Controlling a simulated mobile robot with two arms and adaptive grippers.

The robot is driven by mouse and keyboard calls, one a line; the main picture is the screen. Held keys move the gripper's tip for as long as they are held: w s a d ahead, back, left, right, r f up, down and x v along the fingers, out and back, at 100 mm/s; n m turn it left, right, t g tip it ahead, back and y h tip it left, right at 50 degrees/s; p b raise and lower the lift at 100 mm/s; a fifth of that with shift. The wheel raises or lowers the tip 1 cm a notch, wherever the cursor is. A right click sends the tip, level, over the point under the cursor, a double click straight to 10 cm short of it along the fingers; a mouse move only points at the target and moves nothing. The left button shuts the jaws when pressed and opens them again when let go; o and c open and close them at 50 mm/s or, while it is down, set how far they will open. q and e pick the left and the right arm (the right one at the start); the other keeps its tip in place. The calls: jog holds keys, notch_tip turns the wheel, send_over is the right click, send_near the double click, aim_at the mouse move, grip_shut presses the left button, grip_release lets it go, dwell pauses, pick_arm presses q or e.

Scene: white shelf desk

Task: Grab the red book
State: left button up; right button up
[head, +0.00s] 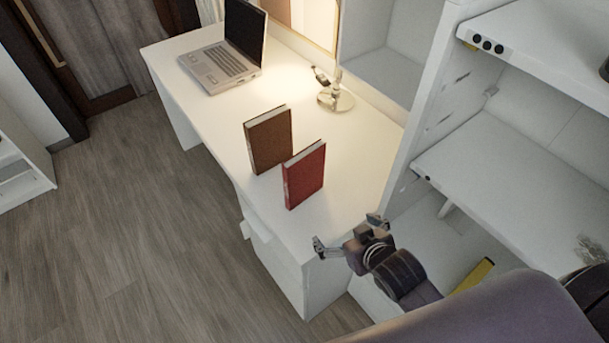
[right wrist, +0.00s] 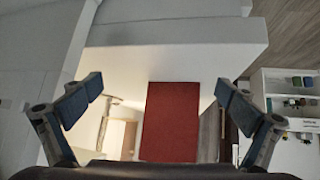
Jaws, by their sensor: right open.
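The red book (head: 304,175) stands upright on the white desk (head: 350,150), near its front edge and right end. It also shows in the right wrist view as a red cover (right wrist: 170,121), between the two fingers and ahead of them. My right gripper (head: 348,234) is at the desk's right end, to the right of and nearer than the book. Its fingers are spread wide, with nothing between them. In the right wrist view the open right gripper (right wrist: 168,101) faces the book, apart from it. My left gripper is not in view.
A brown book (head: 269,141) stands upright just behind and left of the red one. A silver laptop (head: 222,66) and a lamp base (head: 335,100) are farther back. A white shelf unit (head: 510,160) rises at the right. Bare desk lies right of the red book.

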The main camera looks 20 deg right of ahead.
jog(key=w+r+t+y, duration=0.2)
jog(key=w+r+t, duration=0.25)
jog(key=w, duration=0.25)
jog(key=n+t+y, duration=0.2)
jog(key=n+y, duration=0.1)
jog(key=y, duration=0.2)
send_near(308, 161)
jog(key=x, duration=0.4)
jog(key=shift+w+a+r, duration=0.15)
jog(key=shift+w+a, duration=0.35)
jog(key=shift+w, duration=0.05)
jog(key=p+x, duration=0.2)
jog(key=x, duration=0.3)
jog(key=shift+w+d, duration=0.1)
jog(key=shift+w, duration=0.35)
jog(key=shift+s, duration=0.1)
jog(key=c, duration=1.5)
jog(key=shift+c, duration=0.6)
